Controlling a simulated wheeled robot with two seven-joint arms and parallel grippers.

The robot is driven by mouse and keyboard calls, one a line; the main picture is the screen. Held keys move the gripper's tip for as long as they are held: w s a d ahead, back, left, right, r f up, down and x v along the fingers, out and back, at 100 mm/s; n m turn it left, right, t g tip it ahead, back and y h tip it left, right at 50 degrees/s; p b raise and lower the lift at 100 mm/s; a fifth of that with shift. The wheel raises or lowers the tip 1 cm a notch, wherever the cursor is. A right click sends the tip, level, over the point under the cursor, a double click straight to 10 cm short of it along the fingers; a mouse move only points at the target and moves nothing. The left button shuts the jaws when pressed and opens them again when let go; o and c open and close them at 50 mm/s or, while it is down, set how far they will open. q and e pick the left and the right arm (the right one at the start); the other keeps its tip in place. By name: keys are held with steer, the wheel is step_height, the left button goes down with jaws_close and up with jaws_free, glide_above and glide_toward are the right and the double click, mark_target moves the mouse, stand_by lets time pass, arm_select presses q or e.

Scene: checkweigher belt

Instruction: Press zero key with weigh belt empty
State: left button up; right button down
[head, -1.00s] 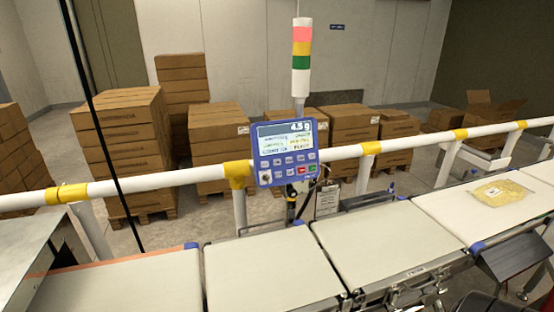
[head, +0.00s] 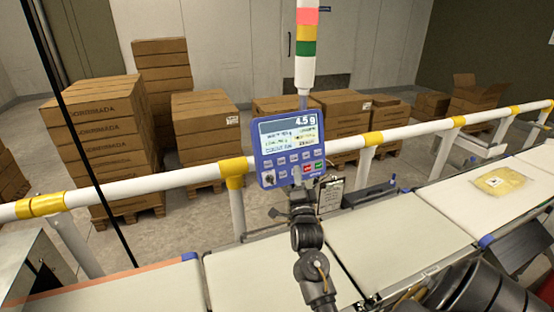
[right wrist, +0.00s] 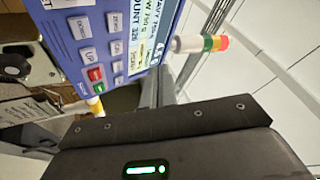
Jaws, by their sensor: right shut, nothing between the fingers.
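The blue control panel (head: 289,150) is mounted at the rail, and its screen (head: 290,124) reads 4.5 g. Its keys sit in rows below the screen. In the right wrist view the panel (right wrist: 160,25) is sideways and close, and one grey key (right wrist: 114,21) appears labelled ZERO. My right gripper (head: 299,190) is shut and empty, just below the panel's lower edge; whether it touches the panel cannot be told. Its fingertips are not clear in the wrist view. The middle belts (head: 250,275) look empty where visible; my right arm covers part of them. My left gripper is out of view.
A yellow bag (head: 498,182) lies on the right-hand belt (head: 455,205). A white rail (head: 120,188) with yellow joints runs behind the belts. A signal tower (head: 306,50) rises behind the panel. Stacked cartons (head: 95,130) stand beyond the rail.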

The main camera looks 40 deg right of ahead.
mark_target(281, 161)
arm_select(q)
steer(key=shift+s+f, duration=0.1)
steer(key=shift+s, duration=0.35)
arm_select(e)
steer(key=shift+r+h, duration=0.1)
steer(key=shift+h, duration=0.2)
arm_select(q)
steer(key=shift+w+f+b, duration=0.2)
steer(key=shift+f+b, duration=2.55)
steer(key=shift+b, duration=0.15)
arm_select(e)
steer(key=shift+w+d+f, duration=0.35)
steer(key=shift+w+f, duration=0.05)
steer(key=shift+w, duration=0.95)
steer(key=shift+w+d+f, duration=0.4)
steer(key=shift+w, duration=0.95)
steer(key=shift+w+d+f, duration=0.35)
steer(key=shift+w+f, duration=0.05)
steer(key=shift+w, duration=0.95)
arm_select(q)
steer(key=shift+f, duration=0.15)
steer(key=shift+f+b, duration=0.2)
steer(key=shift+b, duration=0.1)
arm_select(e)
steer(key=shift+w+d+f, duration=0.1)
steer(key=shift+w, duration=0.3)
